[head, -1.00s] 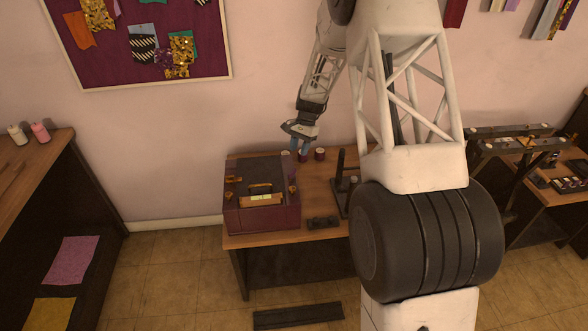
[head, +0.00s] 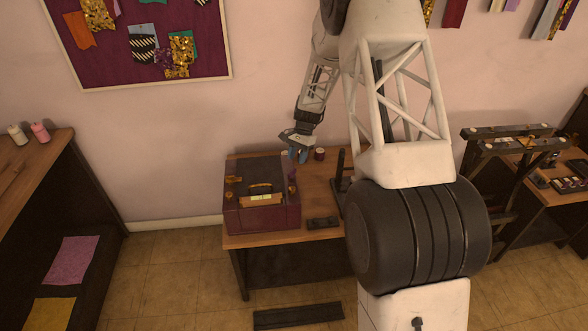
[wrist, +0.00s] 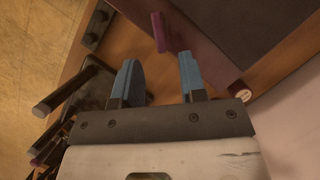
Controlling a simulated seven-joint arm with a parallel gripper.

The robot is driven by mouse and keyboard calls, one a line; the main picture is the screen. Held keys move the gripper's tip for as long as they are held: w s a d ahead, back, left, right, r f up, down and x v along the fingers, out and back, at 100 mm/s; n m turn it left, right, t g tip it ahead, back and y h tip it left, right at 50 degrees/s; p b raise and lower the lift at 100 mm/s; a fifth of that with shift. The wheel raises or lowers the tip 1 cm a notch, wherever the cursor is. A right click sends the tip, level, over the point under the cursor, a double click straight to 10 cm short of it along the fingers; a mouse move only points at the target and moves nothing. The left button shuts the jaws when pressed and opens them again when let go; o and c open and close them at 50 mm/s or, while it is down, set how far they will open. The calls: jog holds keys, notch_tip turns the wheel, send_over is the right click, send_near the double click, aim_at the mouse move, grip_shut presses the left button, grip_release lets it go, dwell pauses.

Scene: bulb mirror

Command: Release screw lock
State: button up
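The maroon box (head: 262,220) with a dark top stands on the wooden table. Small brass fittings (head: 234,180) sit on its left side, and another brass fitting (head: 292,190) is at its right edge. A short purple piece (head: 292,174) rises by that right edge. My gripper (head: 298,157) is just above and behind it, fingers down. In the wrist view my gripper (wrist: 161,82) is open, with blue fingers apart and nothing between them. A purple bar (wrist: 158,32) lies beyond the gap between the fingertips, apart from both. I cannot tell which part is the screw lock.
A maroon jar (head: 319,154) stands at the back of the table (head: 316,190). A dark upright stand (head: 340,172) is to the right, and a low black object (head: 322,222) lies near the front edge. The wall is close behind the table.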

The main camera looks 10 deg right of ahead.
aim_at(294, 170)
jog(key=shift+x, duration=2.6)
grip_shut()
